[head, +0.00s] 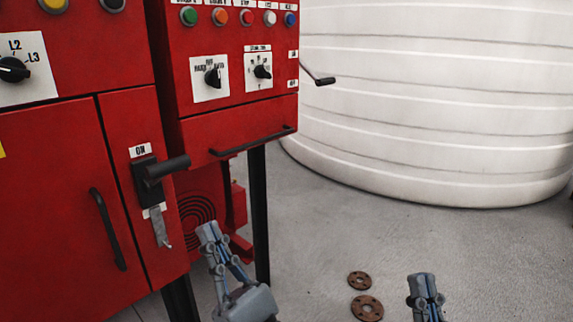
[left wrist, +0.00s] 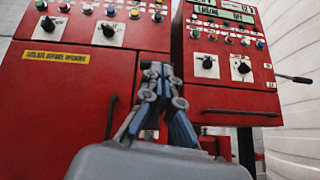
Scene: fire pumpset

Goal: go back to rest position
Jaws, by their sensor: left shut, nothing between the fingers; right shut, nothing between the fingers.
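My left gripper (head: 212,233) is in the lower middle of the head view, in front of the lower part of the red control cabinets. Its fingers are together and hold nothing. It also shows in the left wrist view (left wrist: 157,72), pointing towards the gap between the two cabinets. My right gripper (head: 422,281) is at the bottom right of the head view, over the grey floor, with its fingers together and empty. Neither gripper appears to touch anything.
The left red cabinet (head: 50,150) has an ON switch with a dark handle (head: 168,168). The right red cabinet (head: 235,125) has buttons, two knobs and a bar handle. A white ribbed tank (head: 430,100) stands behind. Rusty discs (head: 367,308) lie on the open floor (head: 320,240).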

